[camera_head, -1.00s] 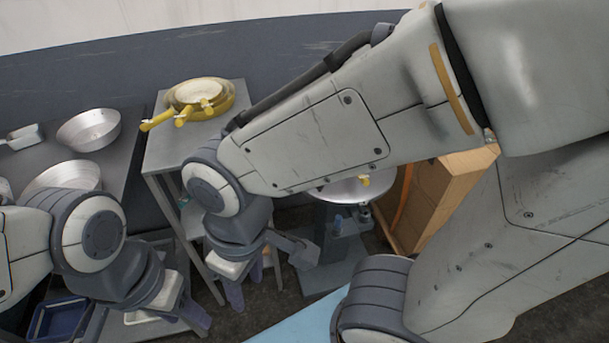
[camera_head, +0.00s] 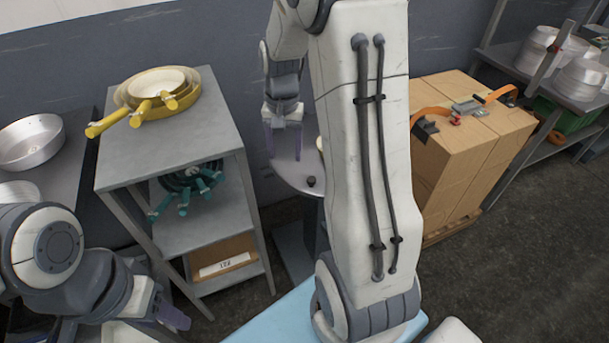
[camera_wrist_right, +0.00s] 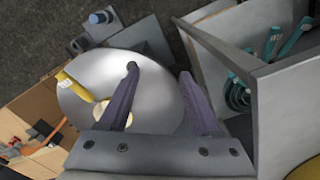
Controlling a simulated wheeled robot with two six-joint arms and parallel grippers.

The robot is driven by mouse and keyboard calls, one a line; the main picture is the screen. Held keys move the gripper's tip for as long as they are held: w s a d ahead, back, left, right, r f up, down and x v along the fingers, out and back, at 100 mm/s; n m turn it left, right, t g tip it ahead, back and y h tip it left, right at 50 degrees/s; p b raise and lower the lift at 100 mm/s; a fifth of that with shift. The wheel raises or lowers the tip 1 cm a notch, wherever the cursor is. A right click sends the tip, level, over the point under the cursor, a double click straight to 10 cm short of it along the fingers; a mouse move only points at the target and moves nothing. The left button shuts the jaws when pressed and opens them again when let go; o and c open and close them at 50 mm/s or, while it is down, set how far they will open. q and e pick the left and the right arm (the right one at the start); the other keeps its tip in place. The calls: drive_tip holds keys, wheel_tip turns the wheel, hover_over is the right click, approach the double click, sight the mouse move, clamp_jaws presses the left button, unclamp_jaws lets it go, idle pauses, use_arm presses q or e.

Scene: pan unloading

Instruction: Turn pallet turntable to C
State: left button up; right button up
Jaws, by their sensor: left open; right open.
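The turntable, a round grey metal disc (camera_head: 287,174), stands on a dark base between the shelf rack and the boxes. My right arm hides its right part in the head view. In the right wrist view the disc (camera_wrist_right: 165,82) carries a cream and yellow pan with a yellow handle (camera_wrist_right: 76,87). A small dark knob (camera_head: 311,181) sits near the rim in the head view. My right gripper (camera_head: 283,145) is open over the disc, fingers pointing down; its fingers (camera_wrist_right: 160,76) overlap the disc in the wrist view. Contact cannot be told. My left gripper (camera_head: 163,322) is open at lower left, away from the disc. No letter C is legible.
A grey rack (camera_head: 175,150) stands left of the disc, with yellow pans (camera_head: 158,92) on top and green pans (camera_head: 187,185) below. Strapped tan boxes (camera_head: 465,150) stand to the right. Metal pans (camera_head: 30,142) are at far left. Open floor lies at lower right.

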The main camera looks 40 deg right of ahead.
sight(311, 179)
drive_tip(key=d+f+m, duration=0.3)
drive_tip(key=d, duration=0.5)
drive_tip(key=f, duration=0.3)
drive_tip(key=f+b, duration=0.1)
drive_tip(key=f, duration=0.6)
drive_tip(key=shift+s+a+f, duration=0.15)
drive_tip(key=shift+s+f, duration=0.15)
drive_tip(key=shift+s, duration=0.05)
clamp_jaws()
idle(0.4)
